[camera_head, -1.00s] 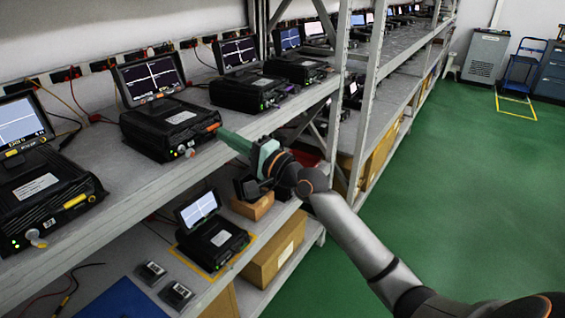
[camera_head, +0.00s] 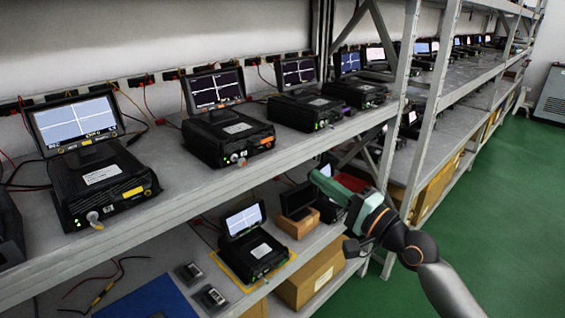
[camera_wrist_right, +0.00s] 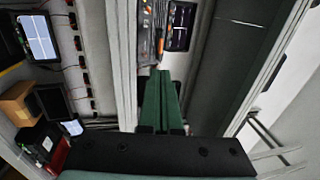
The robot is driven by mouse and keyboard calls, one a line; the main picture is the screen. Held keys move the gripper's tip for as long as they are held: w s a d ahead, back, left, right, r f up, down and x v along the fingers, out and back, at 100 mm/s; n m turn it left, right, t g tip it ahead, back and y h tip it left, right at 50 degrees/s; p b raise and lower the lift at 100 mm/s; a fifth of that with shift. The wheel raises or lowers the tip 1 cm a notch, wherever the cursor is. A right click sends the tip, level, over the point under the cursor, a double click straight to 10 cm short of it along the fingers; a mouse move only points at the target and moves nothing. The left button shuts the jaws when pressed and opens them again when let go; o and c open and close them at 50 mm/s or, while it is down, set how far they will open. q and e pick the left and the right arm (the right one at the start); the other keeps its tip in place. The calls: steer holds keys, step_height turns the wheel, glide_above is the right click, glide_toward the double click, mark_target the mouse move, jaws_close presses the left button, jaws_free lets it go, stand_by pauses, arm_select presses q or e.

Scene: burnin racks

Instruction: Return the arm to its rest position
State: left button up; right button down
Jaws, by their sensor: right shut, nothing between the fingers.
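My right arm (camera_head: 440,285) comes in from the lower right in the head view. My right gripper (camera_head: 318,178) is shut and empty, its green fingers pointing left and slightly up, in front of the shelf's lower level. In the right wrist view its fingers (camera_wrist_right: 160,88) lie together with nothing between them. I cannot tell whether it touches anything. My left gripper does not show.
The upper shelf (camera_head: 190,210) bears several black testers with screens, including one with an orange tag (camera_head: 228,135). Below are a small tester (camera_head: 253,245), a cardboard box (camera_head: 312,275) and a blue mat (camera_head: 150,300). A rack post (camera_head: 402,95) stands near my gripper. Green floor (camera_head: 500,220) is clear at right.

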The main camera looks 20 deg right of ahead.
steer(key=s+a+f+n+g+h+p, duration=0.1)
steer(key=s+a+f+n+g+h, duration=0.15)
steer(key=f, duration=0.75)
steer(key=s+a+f+n+g+h+p, duration=0.1)
steer(key=s+f+n+g, duration=0.15)
steer(key=f, duration=0.85)
steer(key=s+a+f+n+g, duration=0.1)
steer(key=s+a+f+n, duration=0.1)
steer(key=s+f, duration=0.3)
steer(key=s+a+f+n+g+h+p, duration=0.1)
steer(key=s+a+f+n+g, duration=0.1)
steer(key=s+f+n, duration=0.3)
steer(key=s+a+f+n+g, duration=0.1)
steer(key=s+a+f+n, duration=0.2)
steer(key=s+f, duration=0.4)
steer(key=shift+s+n, duration=0.3)
steer(key=shift+s, duration=0.7)
steer(key=shift+h, duration=0.25)
